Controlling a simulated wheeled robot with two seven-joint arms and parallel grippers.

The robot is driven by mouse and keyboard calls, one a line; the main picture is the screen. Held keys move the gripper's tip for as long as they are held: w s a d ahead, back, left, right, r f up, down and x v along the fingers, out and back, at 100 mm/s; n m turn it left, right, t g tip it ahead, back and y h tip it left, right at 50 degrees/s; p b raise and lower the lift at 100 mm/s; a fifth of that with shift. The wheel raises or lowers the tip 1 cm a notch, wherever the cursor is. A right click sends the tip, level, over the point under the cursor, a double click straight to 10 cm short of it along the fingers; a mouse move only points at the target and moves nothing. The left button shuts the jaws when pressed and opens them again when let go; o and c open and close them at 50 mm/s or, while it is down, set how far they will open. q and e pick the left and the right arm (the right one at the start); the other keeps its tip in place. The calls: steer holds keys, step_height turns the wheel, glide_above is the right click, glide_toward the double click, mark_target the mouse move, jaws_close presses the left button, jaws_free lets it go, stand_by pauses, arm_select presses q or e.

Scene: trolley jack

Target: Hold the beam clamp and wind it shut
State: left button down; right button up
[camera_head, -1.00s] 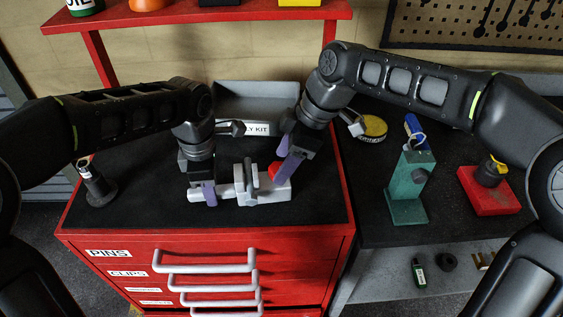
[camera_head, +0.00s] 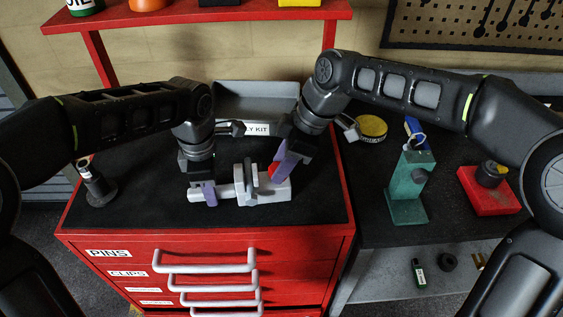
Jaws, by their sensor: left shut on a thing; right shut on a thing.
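The light grey beam clamp (camera_head: 248,188) lies on the black top of the red tool cabinet, long side across the picture. My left gripper (camera_head: 209,194), with purple fingers, is shut on the clamp's left end. My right gripper (camera_head: 281,170), also purple-fingered, is shut at the clamp's right side, by a red part (camera_head: 272,170). The fingers partly hide that red part, so how they grip it is unclear.
A grey tray labelled as a kit (camera_head: 257,97) stands behind the grippers. A small dark stand (camera_head: 97,186) is at the left. On the right bench are a green bracket (camera_head: 408,190), a red block (camera_head: 489,190) and a yellow-topped round tin (camera_head: 372,127). The cabinet's front top is clear.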

jaws_close()
steer(key=shift+s+m+t, duration=0.1)
steer(key=shift+m+t, duration=0.6)
steer(key=shift+m, duration=1)
steer(key=o, duration=1)
jaws_free()
steer(key=v, duration=1.2)
steer(key=shift+a+r, duration=0.1)
steer(key=shift+a, duration=0.05)
